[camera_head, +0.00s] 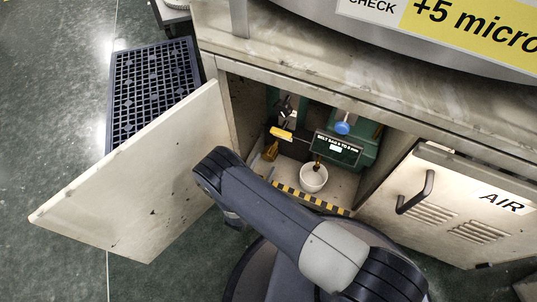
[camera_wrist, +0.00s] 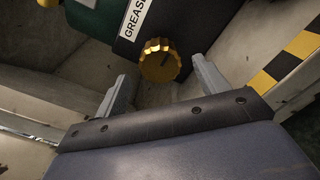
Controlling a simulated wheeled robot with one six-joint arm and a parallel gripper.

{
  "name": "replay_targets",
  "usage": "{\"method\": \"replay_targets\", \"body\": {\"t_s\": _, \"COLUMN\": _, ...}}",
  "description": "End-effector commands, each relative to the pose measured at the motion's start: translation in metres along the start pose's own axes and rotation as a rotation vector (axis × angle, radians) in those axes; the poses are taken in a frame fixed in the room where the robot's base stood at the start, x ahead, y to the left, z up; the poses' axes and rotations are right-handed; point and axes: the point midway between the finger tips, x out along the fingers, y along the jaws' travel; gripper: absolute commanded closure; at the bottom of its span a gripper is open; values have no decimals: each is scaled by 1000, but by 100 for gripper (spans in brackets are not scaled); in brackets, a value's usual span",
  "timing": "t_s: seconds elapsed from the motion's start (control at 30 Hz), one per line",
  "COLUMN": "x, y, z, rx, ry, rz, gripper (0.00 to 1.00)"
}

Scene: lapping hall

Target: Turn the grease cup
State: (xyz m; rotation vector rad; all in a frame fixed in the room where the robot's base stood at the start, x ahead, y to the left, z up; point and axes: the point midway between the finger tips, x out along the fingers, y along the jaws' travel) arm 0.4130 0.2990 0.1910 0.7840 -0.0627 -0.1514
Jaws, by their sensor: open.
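The grease cup (camera_wrist: 160,60) is a round yellow knob with a ribbed rim and a dark mark on its face. In the head view my arm reaches toward the open cabinet and my gripper is hidden.
An open cabinet door (camera_head: 140,180) stands to the left. Inside are a white bowl (camera_head: 313,180), a blue knob (camera_head: 343,128) and a yellow-handled part (camera_head: 281,133). A striped sill (camera_head: 312,199) edges the front. A closed door marked AIR (camera_head: 455,205) is right.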

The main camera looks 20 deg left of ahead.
Motion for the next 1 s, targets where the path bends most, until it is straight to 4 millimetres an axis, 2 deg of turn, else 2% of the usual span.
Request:
{"method": "replay_targets", "body": {"t_s": 0.03, "x": -11, "y": 3, "z": 1, "rx": -1, "ry": 4, "rz": 4, "gripper": 31}}
{"method": "replay_targets", "body": {"t_s": 0.2, "x": -34, "y": 2, "z": 0, "rx": -1, "ry": 2, "rz": 2, "gripper": 31}}
{"method": "replay_targets", "body": {"t_s": 0.4, "x": -47, "y": 0, "z": 0, "rx": 0, "ry": 0, "rz": 0, "gripper": 31}}
{"method": "replay_targets", "body": {"t_s": 0.8, "x": -46, "y": 0, "z": 0, "rx": 0, "ry": -1, "rz": -1, "gripper": 31}}
{"method": "replay_targets", "body": {"t_s": 1.0, "x": -28, "y": -2, "z": -1, "rx": 1, "ry": -3, "rz": -3, "gripper": 31}}
